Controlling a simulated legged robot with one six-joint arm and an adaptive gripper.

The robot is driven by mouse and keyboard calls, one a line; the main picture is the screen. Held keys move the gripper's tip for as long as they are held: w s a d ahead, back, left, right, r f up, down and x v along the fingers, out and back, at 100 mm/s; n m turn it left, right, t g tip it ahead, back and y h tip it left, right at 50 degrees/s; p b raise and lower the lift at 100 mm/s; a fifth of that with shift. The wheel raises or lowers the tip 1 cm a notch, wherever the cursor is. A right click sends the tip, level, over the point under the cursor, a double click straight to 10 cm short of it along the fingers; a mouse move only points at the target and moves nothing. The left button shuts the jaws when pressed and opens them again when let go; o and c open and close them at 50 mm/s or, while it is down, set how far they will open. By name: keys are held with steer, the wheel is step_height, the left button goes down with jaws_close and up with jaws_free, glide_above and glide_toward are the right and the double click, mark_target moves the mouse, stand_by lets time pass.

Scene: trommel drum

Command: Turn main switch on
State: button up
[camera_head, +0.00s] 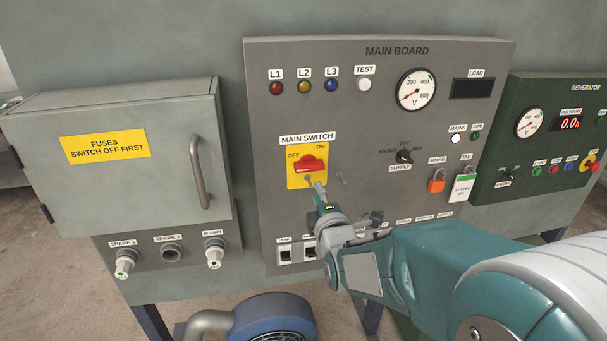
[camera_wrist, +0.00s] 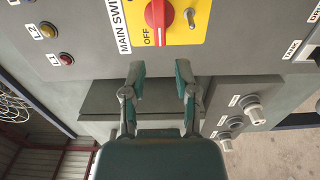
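The main switch is a red rotary handle (camera_head: 310,165) on a yellow plate (camera_head: 294,180), marked OFF at left and ON at upper right. The handle lies roughly level, with one end towards OFF. In the wrist view the red handle (camera_wrist: 156,17) points down at the word OFF, and a small metal lever (camera_wrist: 191,18) sits beside it. My gripper (camera_head: 318,187) is at the lower edge of the plate in the head view. In the wrist view my gripper (camera_wrist: 160,75) is open, with nothing between its fingers. Its fingertips appear apart from the handle.
The main board (camera_head: 375,130) carries a voltmeter (camera_head: 415,90), a dark load display (camera_head: 472,88) and a supply selector (camera_head: 404,157). An orange padlock (camera_head: 437,184) and a tag (camera_head: 463,188) hang at right. A fuse box (camera_head: 120,150) with a handle (camera_head: 200,172) juts out at left.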

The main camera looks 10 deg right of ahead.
mark_target(311, 170)
steer(key=w, duration=1)
steer(key=shift+w+d, duration=0.1)
steer(key=shift+w, duration=0.05)
steer(key=shift+d, duration=0.1)
steer(key=shift+d, duration=0.1)
jaws_close()
